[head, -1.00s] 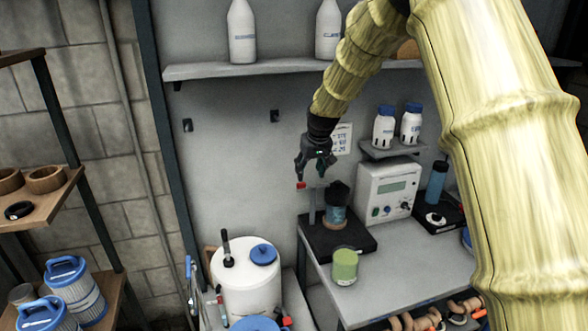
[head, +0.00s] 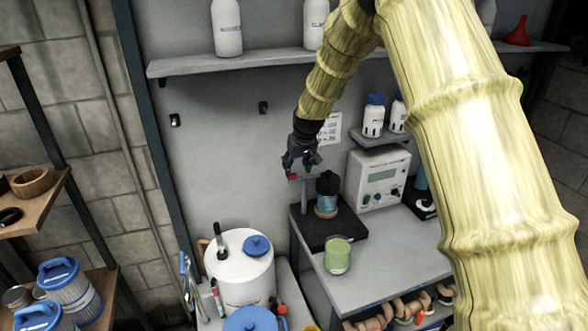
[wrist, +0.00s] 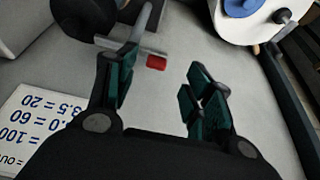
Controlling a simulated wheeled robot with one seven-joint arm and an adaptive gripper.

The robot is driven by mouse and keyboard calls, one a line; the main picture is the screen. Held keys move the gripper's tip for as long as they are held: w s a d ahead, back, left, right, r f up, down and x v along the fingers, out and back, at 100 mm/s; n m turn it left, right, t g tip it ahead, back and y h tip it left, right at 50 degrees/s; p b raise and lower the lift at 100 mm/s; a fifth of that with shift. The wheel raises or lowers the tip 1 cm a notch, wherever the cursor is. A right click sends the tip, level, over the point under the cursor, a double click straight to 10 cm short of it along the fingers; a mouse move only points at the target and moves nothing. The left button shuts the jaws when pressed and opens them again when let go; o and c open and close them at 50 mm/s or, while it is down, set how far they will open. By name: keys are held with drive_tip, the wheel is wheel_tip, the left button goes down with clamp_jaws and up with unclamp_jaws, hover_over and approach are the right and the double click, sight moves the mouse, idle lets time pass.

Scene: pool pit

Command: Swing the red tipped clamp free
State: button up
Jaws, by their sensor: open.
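The clamp's red tip (head: 292,177) ends a short grey bar at the top of a stand's upright rod (head: 305,195). In the wrist view the red tip (wrist: 156,62) shows in the gap between my fingers, nearer the left one; the grey bar (wrist: 132,46) runs past that finger's tip. My gripper (head: 299,165) is open and empty, just above the red tip. Contact between finger and bar cannot be told. A dark-topped bottle-like item (head: 327,194) is beside the rod, above the stand's black base (head: 325,238). The clamp's grip on it is unclear.
A green-filled jar (head: 338,255) stands in front of the base on the bench. A white meter box (head: 378,178) is to the right. A white drum (head: 238,270) with a blue cap stands at lower left.

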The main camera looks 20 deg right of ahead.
sight(292, 174)
drive_tip(key=w+f, duration=0.3)
drive_tip(key=w+f+p, duration=0.1)
drive_tip(key=w+f, duration=0.2)
drive_tip(key=shift+w+f, duration=0.2)
drive_tip(key=shift+f, duration=0.15)
drive_tip(key=shift+s+r, duration=0.2)
drive_tip(key=shift+s, duration=0.25)
drive_tip(key=shift+s+r, duration=0.55)
drive_tip(key=shift+s, duration=0.2)
drive_tip(key=shift+c, duration=0.6)
drive_tip(key=shift+w+f, duration=0.65)
drive_tip(key=shift+w, duration=0.1)
drive_tip(key=c, duration=0.7)
drive_tip(key=shift+s+r, duration=0.15)
drive_tip(key=shift+r, duration=0.05)
drive_tip(key=shift+c, duration=1)
